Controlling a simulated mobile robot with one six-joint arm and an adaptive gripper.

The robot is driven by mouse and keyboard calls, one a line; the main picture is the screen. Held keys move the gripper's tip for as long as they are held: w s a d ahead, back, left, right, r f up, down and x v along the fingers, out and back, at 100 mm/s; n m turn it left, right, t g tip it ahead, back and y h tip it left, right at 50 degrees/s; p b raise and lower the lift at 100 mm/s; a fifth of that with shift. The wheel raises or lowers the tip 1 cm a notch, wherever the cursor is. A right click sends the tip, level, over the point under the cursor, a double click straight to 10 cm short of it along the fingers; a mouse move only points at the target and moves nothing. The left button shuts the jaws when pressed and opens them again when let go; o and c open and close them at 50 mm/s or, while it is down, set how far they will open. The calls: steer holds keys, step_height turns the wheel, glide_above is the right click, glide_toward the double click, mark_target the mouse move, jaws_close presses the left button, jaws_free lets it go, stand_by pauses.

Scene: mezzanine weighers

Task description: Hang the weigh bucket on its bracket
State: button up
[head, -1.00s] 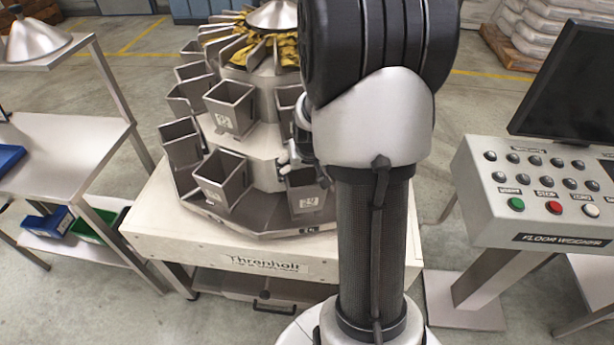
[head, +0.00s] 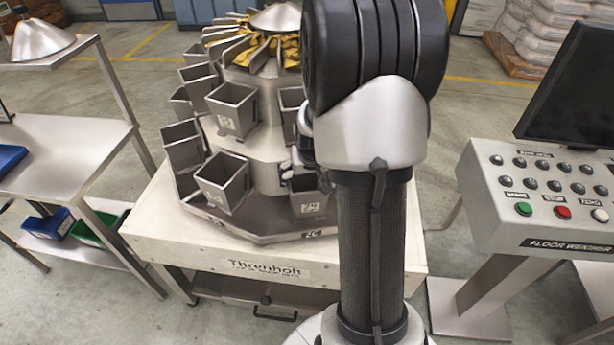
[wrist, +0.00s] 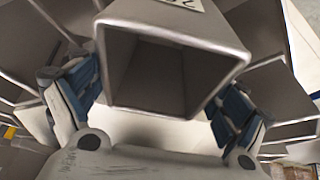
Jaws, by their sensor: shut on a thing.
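My gripper (head: 297,168) is at the front right of the weigher, partly hidden by my own arm. In the wrist view my gripper (wrist: 160,105) has one blue-padded finger on each side of a grey open-topped weigh bucket (wrist: 215,62), shut on it. In the head view this weigh bucket (head: 308,205), with a white number label, is upright in the lower ring, just above a numbered plate on the weigher's base. Its bracket is hidden behind it, and I cannot tell whether the bucket touches it.
The weigher's other buckets (head: 223,182) stand close on the left and above (head: 232,110). The white weigher table (head: 185,235) is below. A steel side table (head: 60,160) is at left, a control console (head: 560,235) at right. Open floor lies between.

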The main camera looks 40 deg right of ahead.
steer(key=shift+f, duration=0.45)
steer(key=o, duration=1.8)
steer(key=shift+c, duration=0.2)
steer(key=shift+s, duration=0.1)
steer(key=v, duration=1.2)
steer(key=shift+r, duration=0.1)
steer(key=s+a+r+n+y, duration=0.1)
steer(key=s+a+r+n, duration=0.2)
steer(key=a, duration=0.5)
steer(key=s+a+r, duration=0.2)
steer(key=a+r, duration=0.2)
steer(key=a, duration=0.4)
steer(key=s+a+n+y, duration=0.1)
steer(key=s+a+n, duration=0.2)
steer(key=s+a, duration=0.5)
steer(key=s+r, duration=0.1)
steer(key=s, duration=0.2)
steer(key=shift+a+t, duration=0.3)
